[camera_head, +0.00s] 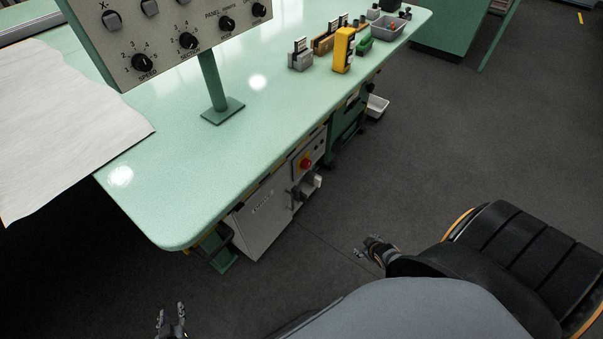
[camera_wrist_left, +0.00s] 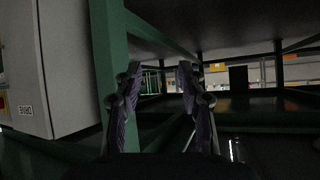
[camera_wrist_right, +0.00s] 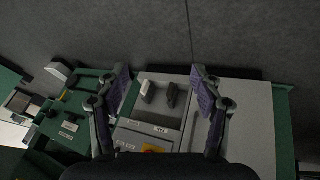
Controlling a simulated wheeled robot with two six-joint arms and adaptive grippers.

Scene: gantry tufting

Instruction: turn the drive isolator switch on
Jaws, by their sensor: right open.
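The drive isolator switch (camera_head: 305,163), a red knob on a yellow plate, is on the upper front of the pale grey drive cabinet (camera_head: 262,215) under the table. In the right wrist view a yellow part (camera_wrist_right: 152,149) shows at the lower middle; its red knob is not clear there. My right gripper (camera_head: 370,244) is open and empty, in front of the cabinet and apart from it, below and right of the switch in the head view. My left gripper (camera_head: 171,312) is open and empty near the bottom edge, away from the switch. The cabinet side (camera_wrist_left: 65,70) shows in the left wrist view.
The green table (camera_head: 180,160) overhangs the cabinet. A control panel (camera_head: 180,35) stands on it, and white cloth (camera_head: 60,120) covers its left part. A green table leg (camera_wrist_left: 103,65) is close to my left gripper.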

